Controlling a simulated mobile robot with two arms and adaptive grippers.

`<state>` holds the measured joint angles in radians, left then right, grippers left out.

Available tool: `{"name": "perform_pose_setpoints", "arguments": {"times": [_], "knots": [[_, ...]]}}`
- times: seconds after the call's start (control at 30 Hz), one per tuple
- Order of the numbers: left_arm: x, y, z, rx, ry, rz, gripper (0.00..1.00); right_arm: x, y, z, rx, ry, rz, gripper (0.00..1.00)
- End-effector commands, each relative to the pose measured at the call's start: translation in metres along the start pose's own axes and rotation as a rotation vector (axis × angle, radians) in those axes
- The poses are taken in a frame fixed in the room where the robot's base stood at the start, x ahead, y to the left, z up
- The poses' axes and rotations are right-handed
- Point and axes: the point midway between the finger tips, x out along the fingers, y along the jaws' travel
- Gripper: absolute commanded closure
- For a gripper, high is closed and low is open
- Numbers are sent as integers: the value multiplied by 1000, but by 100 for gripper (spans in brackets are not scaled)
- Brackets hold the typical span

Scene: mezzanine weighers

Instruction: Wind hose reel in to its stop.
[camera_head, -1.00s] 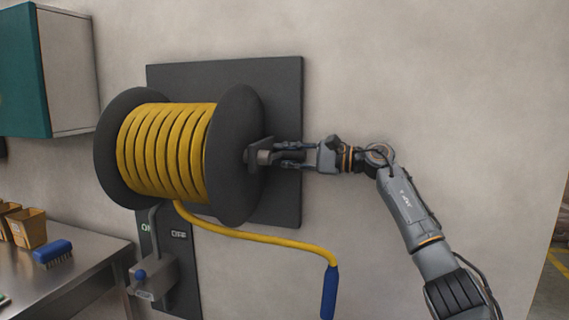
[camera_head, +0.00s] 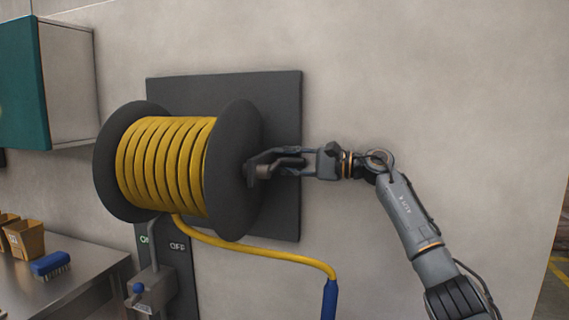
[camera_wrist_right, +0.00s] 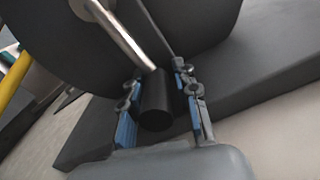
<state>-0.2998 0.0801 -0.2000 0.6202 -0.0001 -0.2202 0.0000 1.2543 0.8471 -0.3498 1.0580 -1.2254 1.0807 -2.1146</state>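The hose reel (camera_head: 235,165) is a dark drum with two round flanges, mounted on a dark wall panel. Yellow hose (camera_head: 165,165) is wound around it in several turns. A free length runs from under the drum to the right and ends in a blue nozzle (camera_head: 330,300) hanging down. The reel's crank sticks out from the right flange; its dark cylindrical handle (camera_wrist_right: 157,100) sits between my right gripper's blue-padded fingers. My right gripper (camera_head: 283,164) is closed around that handle; it also shows in the right wrist view (camera_wrist_right: 160,98). My left gripper is out of view.
A metal table (camera_head: 85,283) at lower left holds a blue brush (camera_head: 50,264) and cardboard boxes (camera_head: 24,238). A teal-fronted cabinet (camera_head: 68,85) hangs above. The wall to the right is clear.

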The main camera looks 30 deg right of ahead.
Motion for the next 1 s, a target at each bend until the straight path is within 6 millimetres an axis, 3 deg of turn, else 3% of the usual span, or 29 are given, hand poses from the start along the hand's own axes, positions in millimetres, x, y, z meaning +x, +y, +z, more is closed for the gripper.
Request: {"name": "perform_pose_setpoints", "arguments": {"times": [0.33, 0.47, 0.8, 1.0], "knots": [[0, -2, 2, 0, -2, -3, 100, 0, 2, -1, -1, 1, 4, 53], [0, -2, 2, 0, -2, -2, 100, -9, 2, -2, 0, 3, 5, 53], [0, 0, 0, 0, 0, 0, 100, -77, 2, -1, -2, 4, 6, 53], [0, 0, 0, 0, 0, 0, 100, -108, 2, -1, 0, 3, 5, 53]]}}
